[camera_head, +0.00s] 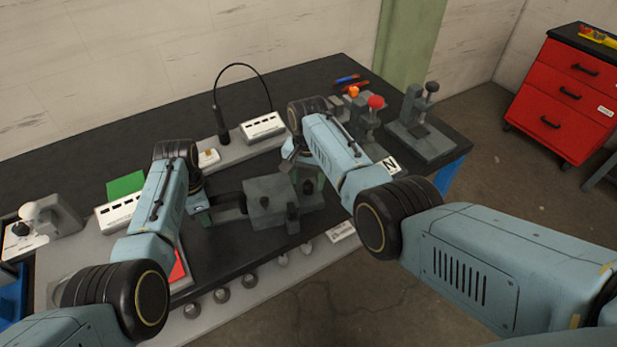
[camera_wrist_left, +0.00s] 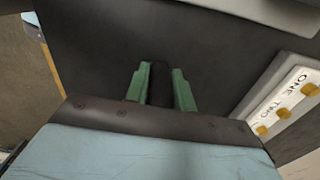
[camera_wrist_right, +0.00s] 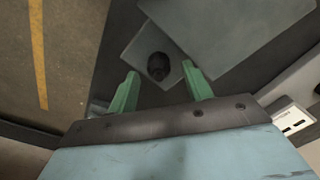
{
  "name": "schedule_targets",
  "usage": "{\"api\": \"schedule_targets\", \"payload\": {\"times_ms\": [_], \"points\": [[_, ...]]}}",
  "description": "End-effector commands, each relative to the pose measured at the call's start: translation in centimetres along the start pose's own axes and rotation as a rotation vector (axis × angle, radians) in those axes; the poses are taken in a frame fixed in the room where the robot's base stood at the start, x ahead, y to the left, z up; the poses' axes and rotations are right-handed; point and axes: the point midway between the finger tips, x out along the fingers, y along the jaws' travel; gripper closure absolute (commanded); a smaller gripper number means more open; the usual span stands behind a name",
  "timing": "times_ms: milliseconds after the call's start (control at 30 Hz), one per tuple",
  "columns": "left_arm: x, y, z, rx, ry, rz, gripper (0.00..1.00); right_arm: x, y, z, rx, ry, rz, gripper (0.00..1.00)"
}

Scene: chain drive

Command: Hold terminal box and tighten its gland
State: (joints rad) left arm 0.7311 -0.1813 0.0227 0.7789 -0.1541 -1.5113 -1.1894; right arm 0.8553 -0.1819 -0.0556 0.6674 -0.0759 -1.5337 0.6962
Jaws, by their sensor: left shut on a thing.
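A grey block (camera_head: 268,200), which looks like the terminal box, sits on the dark bench in the middle of the head view. My left gripper (camera_head: 213,207) is at its left side. In the left wrist view its green fingers (camera_wrist_left: 158,88) are shut on a dark round rod (camera_wrist_left: 160,82), which I cannot surely identify as the gland. My right gripper (camera_head: 307,180) is at the block's right side. In the right wrist view its fingers (camera_wrist_right: 161,92) are apart and empty, pointing at a grey piece with a dark round part (camera_wrist_right: 158,66).
A white labelled strip box (camera_head: 262,127) and a black curved cable (camera_head: 243,68) are behind. Grey fixtures with red and orange knobs (camera_head: 375,102) stand at the right rear. Several round knobs (camera_head: 221,295) line the front edge. A red drawer cabinet (camera_head: 565,95) stands apart.

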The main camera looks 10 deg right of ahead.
Motion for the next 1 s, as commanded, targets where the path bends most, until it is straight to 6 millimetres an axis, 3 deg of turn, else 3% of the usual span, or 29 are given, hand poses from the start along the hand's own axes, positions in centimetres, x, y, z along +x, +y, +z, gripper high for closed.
{"api": "schedule_targets", "payload": {"times_ms": [367,800,1000], "points": [[0.2,0.2,0.2,-0.001,-0.002,0.008,1.0,-0.8,0.0,0.0,-0.001,0.0,0.0,0.5],[0.2,0.2,0.1,-0.002,-0.001,0.007,1.0,-6.8,0.0,0.0,-0.001,0.001,-0.001,0.5],[0.2,0.1,0.1,-0.002,0.0,0.007,1.0,-8.0,0.1,0.0,0.0,0.0,0.0,0.5]]}}
